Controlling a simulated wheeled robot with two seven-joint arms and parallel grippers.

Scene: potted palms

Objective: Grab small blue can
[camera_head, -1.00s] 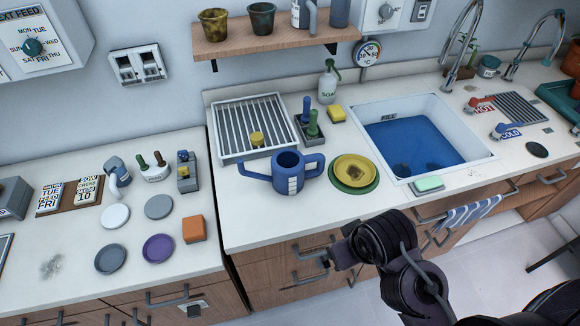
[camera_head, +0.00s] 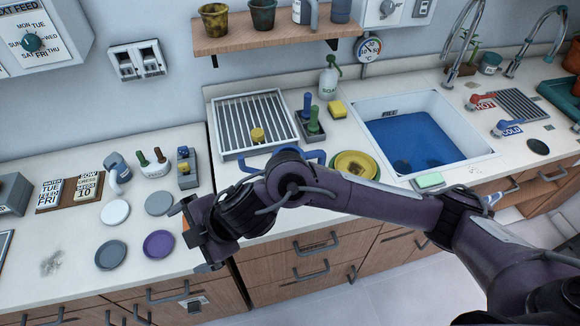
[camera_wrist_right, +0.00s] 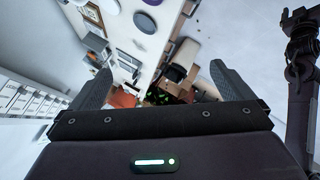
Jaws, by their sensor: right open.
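A small blue-grey can (camera_head: 117,166) with a pale spout stands on the left counter in the head view, near the back. My right gripper (camera_head: 190,238) is over the front right part of that counter, to the right of and nearer than the can, and apart from it. Its fingers are open and empty in the right wrist view (camera_wrist_right: 160,72). A larger blue watering can (camera_head: 310,157) on the middle counter is mostly hidden behind my right arm. A dark arm part of mine shows at the right edge of the wrist view; its jaws are unclear.
Round plates, grey (camera_head: 110,255), purple (camera_head: 159,244) and white (camera_head: 115,212), lie before the small can. A pot with two handled tools (camera_head: 152,164) and a grey caddy (camera_head: 187,170) stand to its right. My gripper mostly hides an orange block.

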